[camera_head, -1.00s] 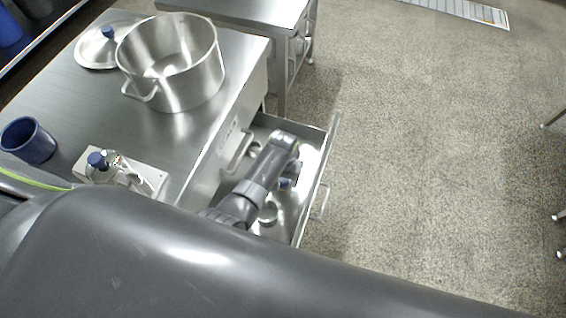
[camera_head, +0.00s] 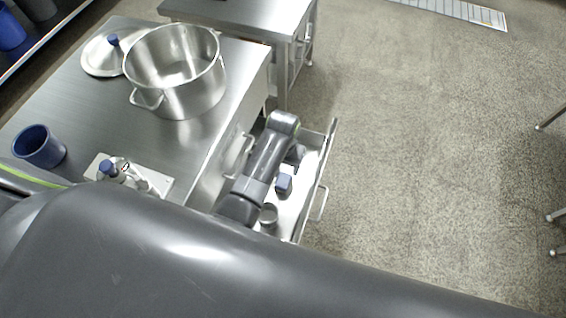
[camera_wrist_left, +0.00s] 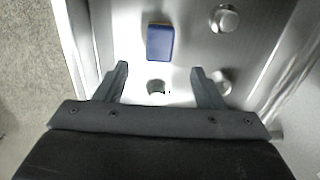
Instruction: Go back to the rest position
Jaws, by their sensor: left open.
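My left gripper (camera_wrist_left: 160,72) is open in the left wrist view, with nothing between its fingers. In the head view my left arm reaches over the open metal drawer (camera_head: 326,172), and the gripper (camera_head: 297,156) is mostly hidden by its own wrist. A blue block (camera_wrist_left: 160,43) lies on the drawer floor beyond the fingertips; it also shows in the head view (camera_head: 284,184). My right gripper is not in view.
Small round metal pieces (camera_wrist_left: 225,18) lie in the drawer. On the steel table stand a large pot (camera_head: 180,95), a lid (camera_head: 103,58), a blue cup (camera_head: 40,147) and a white plate (camera_head: 160,186) with a blue-capped item (camera_head: 108,170).

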